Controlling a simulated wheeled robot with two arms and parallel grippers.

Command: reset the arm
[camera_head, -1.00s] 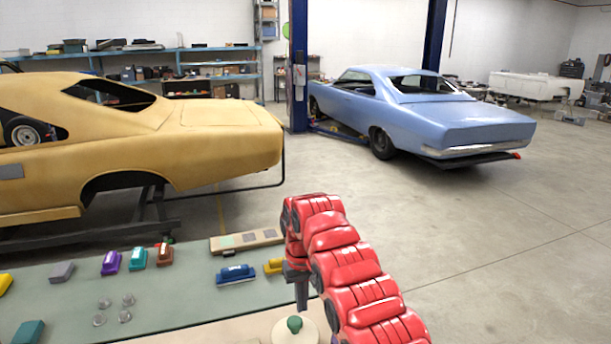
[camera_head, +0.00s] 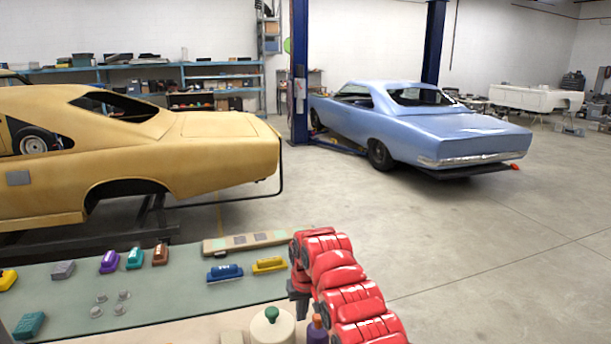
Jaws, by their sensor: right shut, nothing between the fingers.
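My right arm (camera_head: 345,290) is red and segmented and comes in from the lower right. Its dark gripper (camera_head: 300,306) points down over the right end of the bench and is shut and empty. It is right of the yellow block (camera_head: 269,265) and above a pale round object with a green knob (camera_head: 272,326). My left gripper is out of view.
The bench mat (camera_head: 180,290) holds a blue block (camera_head: 225,273), several coloured blocks at left and small grey discs (camera_head: 110,304). A long tan strip (camera_head: 247,242) lies at the back. Beyond stand a yellow car shell (camera_head: 200,150) and a blue one (camera_head: 430,125). Floor at right is clear.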

